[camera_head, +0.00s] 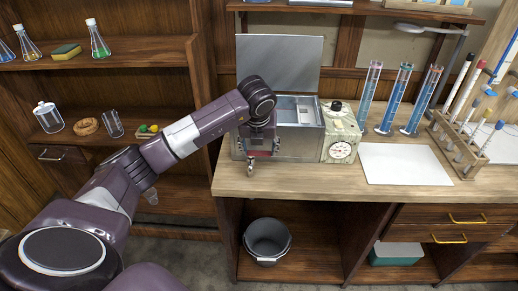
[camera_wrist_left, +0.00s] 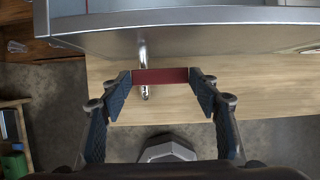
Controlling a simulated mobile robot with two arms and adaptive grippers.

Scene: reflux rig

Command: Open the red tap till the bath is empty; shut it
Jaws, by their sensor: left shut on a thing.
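The bath (camera_head: 308,143) is a metal box on the bench with its lid raised; I cannot tell its water level. My left gripper (camera_head: 262,145) is at the front left of the bath. In the left wrist view, its two fingers (camera_wrist_left: 161,88) are closed on the ends of the red tap handle (camera_wrist_left: 160,76). The metal spout (camera_head: 250,166) points down over the bench's front edge; it also shows in the left wrist view (camera_wrist_left: 143,62). I see no clear stream below it. A grey bucket (camera_head: 267,240) stands below. My right gripper is out of view.
A control box with a dial (camera_head: 341,150) adjoins the bath on the right. A white sheet (camera_head: 405,164), tall blue-filled cylinders (camera_head: 399,98) and a tube rack (camera_head: 459,145) stand farther right. Shelves with glassware (camera_head: 98,42) are at left.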

